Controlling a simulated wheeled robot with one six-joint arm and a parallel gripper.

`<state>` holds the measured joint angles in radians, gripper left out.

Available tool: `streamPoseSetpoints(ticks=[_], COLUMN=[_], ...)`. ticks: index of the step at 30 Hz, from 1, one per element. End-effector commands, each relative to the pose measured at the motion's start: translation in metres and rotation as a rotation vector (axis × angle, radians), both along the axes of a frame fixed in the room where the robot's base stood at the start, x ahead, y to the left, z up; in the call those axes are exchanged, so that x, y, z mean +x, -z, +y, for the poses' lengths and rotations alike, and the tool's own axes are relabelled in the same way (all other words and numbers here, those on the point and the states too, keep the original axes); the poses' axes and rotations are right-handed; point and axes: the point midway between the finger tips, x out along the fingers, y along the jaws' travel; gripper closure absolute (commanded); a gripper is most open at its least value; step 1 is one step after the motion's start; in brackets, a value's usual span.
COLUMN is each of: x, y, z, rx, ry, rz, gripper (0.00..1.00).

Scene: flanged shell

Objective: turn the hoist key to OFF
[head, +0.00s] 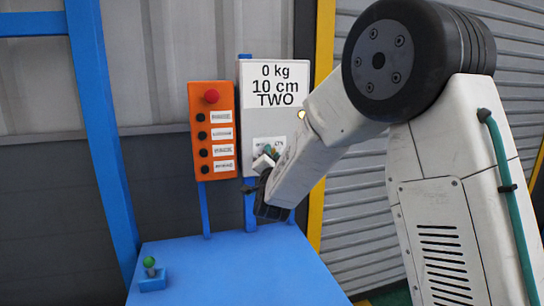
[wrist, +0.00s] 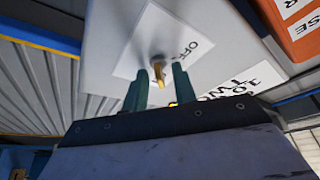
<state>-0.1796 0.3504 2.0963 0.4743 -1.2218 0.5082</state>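The hoist key (wrist: 159,75) is a small brass key in a round lock on a white label plate (wrist: 135,55) marked OFF. The plate is on the front of the light grey box (head: 285,124), whose display reads 0 kg, 10 cm, TWO. My gripper (wrist: 158,88) is open, its two green fingers on either side of the key with a gap showing at each side. In the head view my gripper (head: 268,152) is at the lower part of the grey box and hides the key. Whether the key points at OFF I cannot tell.
An orange button box (head: 212,130) with a red knob stands close to the left of the grey box. A yellow post (head: 323,60) stands behind my arm.

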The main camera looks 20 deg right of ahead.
Motion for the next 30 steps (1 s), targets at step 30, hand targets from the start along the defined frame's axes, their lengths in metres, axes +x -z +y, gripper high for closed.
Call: streamPoseSetpoints(ticks=[30], x=[0.0001], y=[0.0003], z=[-0.0018], rx=[-0.272], ry=[0.001], rz=[-0.001], gripper=[1.00])
